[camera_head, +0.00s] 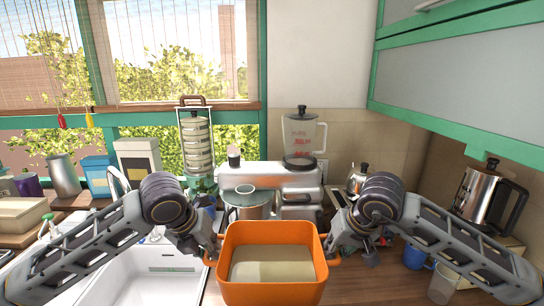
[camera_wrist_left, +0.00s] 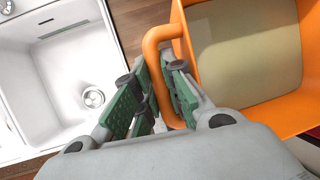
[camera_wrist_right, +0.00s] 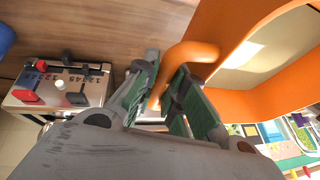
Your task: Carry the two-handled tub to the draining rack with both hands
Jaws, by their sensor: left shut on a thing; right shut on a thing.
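The orange tub (camera_head: 270,294) is at the bottom centre of the head view, upright and roughly level, with a handle on each side. A flat beige surface shows inside; I cannot tell if it is the tub's bottom or contents. My left gripper (camera_head: 211,254) is shut on the left handle (camera_wrist_left: 153,40), seen closely in the left wrist view. My right gripper (camera_head: 334,253) is shut on the right handle (camera_wrist_right: 190,50), also seen in the right wrist view. I cannot make out a draining rack.
The white sink (camera_head: 160,252) is left of the tub. Behind the tub stand a silver appliance (camera_head: 270,176) and a metal pot (camera_head: 248,206). A kettle (camera_head: 488,198), blue mug (camera_head: 414,257) and clear cup (camera_head: 442,285) are at right. A numbered box (camera_wrist_right: 58,93) shows in the right wrist view.

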